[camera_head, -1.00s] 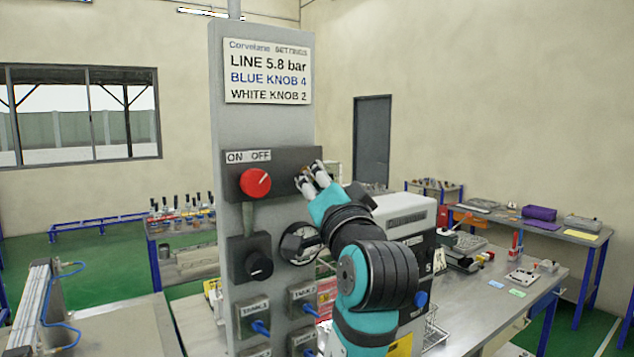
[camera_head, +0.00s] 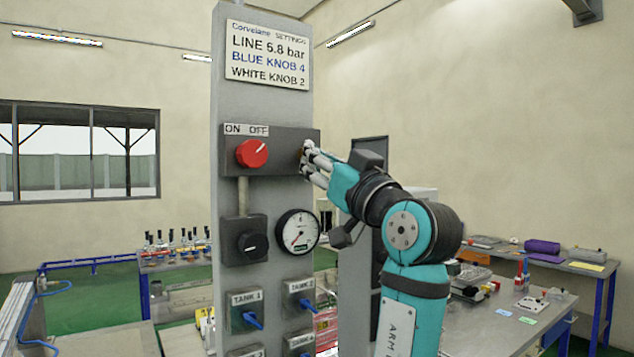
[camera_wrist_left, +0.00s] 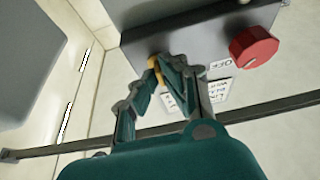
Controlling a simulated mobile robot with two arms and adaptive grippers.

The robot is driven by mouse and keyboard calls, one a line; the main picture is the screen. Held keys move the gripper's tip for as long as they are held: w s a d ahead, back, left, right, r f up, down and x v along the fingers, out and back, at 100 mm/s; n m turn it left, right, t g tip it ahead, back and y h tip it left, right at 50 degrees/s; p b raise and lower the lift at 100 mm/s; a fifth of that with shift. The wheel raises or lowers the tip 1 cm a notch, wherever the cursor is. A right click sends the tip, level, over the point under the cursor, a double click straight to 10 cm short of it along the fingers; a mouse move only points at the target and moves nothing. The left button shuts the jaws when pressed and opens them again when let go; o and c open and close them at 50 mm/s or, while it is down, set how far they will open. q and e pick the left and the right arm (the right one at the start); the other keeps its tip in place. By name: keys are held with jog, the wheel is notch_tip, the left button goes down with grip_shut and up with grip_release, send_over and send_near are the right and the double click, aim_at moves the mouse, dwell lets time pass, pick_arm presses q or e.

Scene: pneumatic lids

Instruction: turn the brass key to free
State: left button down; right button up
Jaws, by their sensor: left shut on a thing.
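The brass key (camera_head: 302,152) sits at the right end of the dark switch box (camera_head: 283,163), mostly hidden by my fingers. My left gripper (camera_head: 309,160) reaches it from the right and is shut on it. Which way the key points cannot be told clearly. My right gripper is not in view.
A red knob (camera_head: 252,153) under an ON/OFF label (camera_head: 247,130) is left of the key. Below are a black knob (camera_head: 252,244), a round gauge (camera_head: 298,231) and blue-handled tank valves (camera_head: 247,312). A settings sign (camera_head: 268,54) is above. A workbench (camera_head: 500,325) stands at right.

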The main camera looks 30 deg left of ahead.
pick_arm(q)
jog(key=shift+w+d+r+n+g+b, duration=0.1)
jog(key=shift+n+g+b, duration=0.1)
jog(key=shift+n+g, duration=1.35)
jog(key=shift+w+a+r+n+g+b, duration=0.15)
jog(key=shift+n+g, duration=0.35)
jog(key=shift+n, duration=2.1)
jog(key=shift+d+f+n+g+b, duration=0.1)
jog(key=shift+d+n+g+b, duration=0.1)
jog(key=shift+n+g, duration=1.35)
jog(key=shift+n+t, duration=0.5)
jog(key=shift+n, duration=0.2)
jog(key=c, duration=1.5)
grip_release()
jog(key=v, duration=1.2)
